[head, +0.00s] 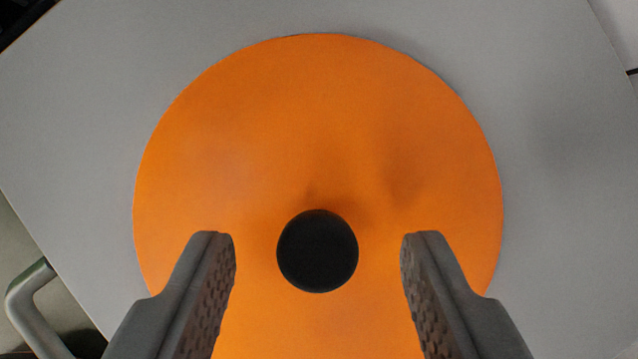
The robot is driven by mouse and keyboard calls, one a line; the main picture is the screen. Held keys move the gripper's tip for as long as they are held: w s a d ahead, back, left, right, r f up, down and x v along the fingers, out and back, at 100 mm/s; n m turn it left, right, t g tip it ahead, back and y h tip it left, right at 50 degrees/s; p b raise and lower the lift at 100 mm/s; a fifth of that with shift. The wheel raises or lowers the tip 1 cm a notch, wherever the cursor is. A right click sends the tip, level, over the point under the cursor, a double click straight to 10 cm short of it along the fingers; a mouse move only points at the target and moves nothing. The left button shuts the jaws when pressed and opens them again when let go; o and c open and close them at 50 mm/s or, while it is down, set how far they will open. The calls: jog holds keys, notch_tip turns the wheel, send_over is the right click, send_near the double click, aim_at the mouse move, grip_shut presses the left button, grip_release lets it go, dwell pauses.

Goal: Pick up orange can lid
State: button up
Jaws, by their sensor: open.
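The orange can lid (310,120) is a large flat disc with a round black knob (317,251) near its lower middle. It lies on a grey surface, and its bottom part runs out of the picture. My gripper (318,245) is open above the lid, with one grey textured finger on each side of the knob. There is a clear gap between each finger and the knob, and nothing is held. I cannot tell how far the fingertips are above the lid.
The grey flat surface (565,150) around the lid is bare. A dark object (20,18) shows at the top left corner.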

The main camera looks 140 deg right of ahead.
jog(key=shift+w+a+f, duration=0.15)
jog(key=shift+w+f, duration=0.05)
jog(key=shift+f, duration=0.3)
jog(key=shift+c, duration=0.2)
grip_shut()
